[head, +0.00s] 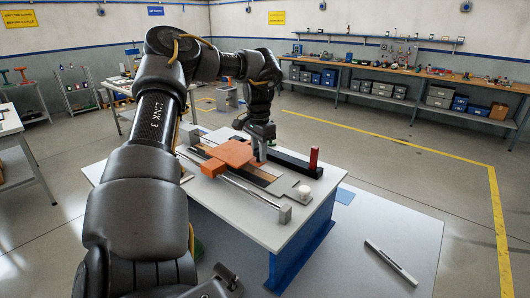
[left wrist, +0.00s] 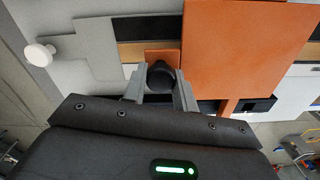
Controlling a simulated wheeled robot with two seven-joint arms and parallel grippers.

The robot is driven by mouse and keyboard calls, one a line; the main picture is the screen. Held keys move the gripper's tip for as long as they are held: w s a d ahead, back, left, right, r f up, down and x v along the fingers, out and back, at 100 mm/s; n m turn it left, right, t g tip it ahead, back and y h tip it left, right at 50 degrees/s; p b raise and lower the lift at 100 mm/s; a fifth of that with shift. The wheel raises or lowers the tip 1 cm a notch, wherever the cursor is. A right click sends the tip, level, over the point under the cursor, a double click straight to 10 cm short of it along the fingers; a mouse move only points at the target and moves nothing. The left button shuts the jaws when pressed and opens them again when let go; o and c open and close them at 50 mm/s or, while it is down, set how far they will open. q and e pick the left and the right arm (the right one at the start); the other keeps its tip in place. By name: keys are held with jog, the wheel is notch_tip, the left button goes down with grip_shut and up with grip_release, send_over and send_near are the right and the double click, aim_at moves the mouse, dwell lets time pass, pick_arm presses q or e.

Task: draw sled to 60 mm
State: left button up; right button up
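The orange sled (head: 228,157) is a flat block on a rail fixture on the workbench. Its broad orange plate (left wrist: 235,45) fills the upper right of the left wrist view, with a smaller orange tab beside it. My left gripper (head: 258,158) reaches down at the sled's right side. In the left wrist view its grey fingers (left wrist: 160,82) stand on both sides of a dark round knob (left wrist: 160,73) and appear to touch it. The fingers partly hide the knob's base. I can read no scale marks.
A red post (head: 314,158) stands on a black bar behind the fixture. A white round knob (head: 305,191) is at its right end, near the grey end block (head: 285,214) of a rod.

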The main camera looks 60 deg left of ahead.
pick_arm(q)
jog(key=o, duration=0.5)
jog(key=shift+r, duration=0.1)
jog(key=shift+c, duration=0.2)
jog(key=shift+d, duration=0.1)
jog(key=shift+w+r, duration=0.1)
jog(key=shift+r, duration=0.4)
notch_tip(320, 180, up, 10)
jog(key=b, duration=0.1)
jog(key=shift+f, duration=0.15)
